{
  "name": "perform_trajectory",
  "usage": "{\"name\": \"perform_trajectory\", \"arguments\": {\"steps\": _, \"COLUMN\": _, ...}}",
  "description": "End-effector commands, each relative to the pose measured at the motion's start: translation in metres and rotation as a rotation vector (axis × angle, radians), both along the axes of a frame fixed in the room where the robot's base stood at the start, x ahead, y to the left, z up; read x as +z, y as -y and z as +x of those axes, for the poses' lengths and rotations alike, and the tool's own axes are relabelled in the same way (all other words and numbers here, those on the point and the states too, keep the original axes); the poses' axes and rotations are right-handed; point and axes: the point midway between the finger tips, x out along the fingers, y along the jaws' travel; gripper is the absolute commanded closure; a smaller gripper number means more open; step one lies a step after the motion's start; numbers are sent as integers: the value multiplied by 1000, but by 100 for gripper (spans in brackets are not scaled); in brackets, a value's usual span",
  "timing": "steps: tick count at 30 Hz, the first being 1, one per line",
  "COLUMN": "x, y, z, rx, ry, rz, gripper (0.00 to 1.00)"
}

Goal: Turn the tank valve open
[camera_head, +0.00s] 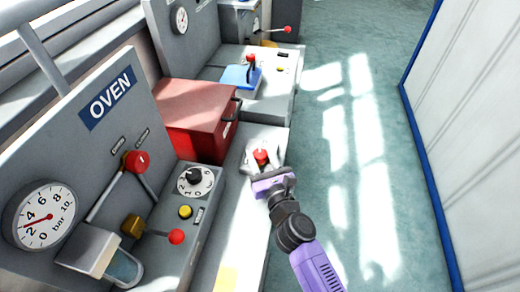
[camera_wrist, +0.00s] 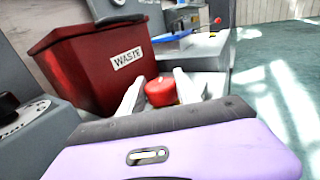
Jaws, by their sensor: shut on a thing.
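In the wrist view the red knob (camera_wrist: 160,91) sits between the fingertips. On the oven panel, a yellow valve body (camera_head: 132,226) with a red-ball lever (camera_head: 176,237) sits beside a glass cylinder (camera_head: 124,268). A larger red-ended lever (camera_head: 137,161) stands on the pipes above it. I cannot tell from any label which of these is the tank valve.
The red waste box (camera_head: 191,112) stands close behind and left of the gripper; it also shows in the wrist view (camera_wrist: 95,65). A dial (camera_head: 194,179) and a gauge (camera_head: 42,217) are at the left. Free floor (camera_head: 340,60) lies to the right.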

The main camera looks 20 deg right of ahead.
Motion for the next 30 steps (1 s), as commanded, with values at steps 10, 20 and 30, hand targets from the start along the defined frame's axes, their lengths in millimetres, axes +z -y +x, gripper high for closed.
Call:
{"name": "perform_trajectory", "arguments": {"steps": 10, "x": 3, "y": -1, "z": 1, "rx": 46, "ry": 4, "rz": -1, "gripper": 100}}
{"name": "perform_trajectory", "arguments": {"steps": 20, "x": 3, "y": 1, "z": 1, "rx": 75, "ry": 4, "rz": 0, "gripper": 100}}
{"name": "perform_trajectory", "arguments": {"steps": 30, "x": 4, "y": 1, "z": 1, "rx": 121, "ry": 4, "rz": 0, "gripper": 100}}
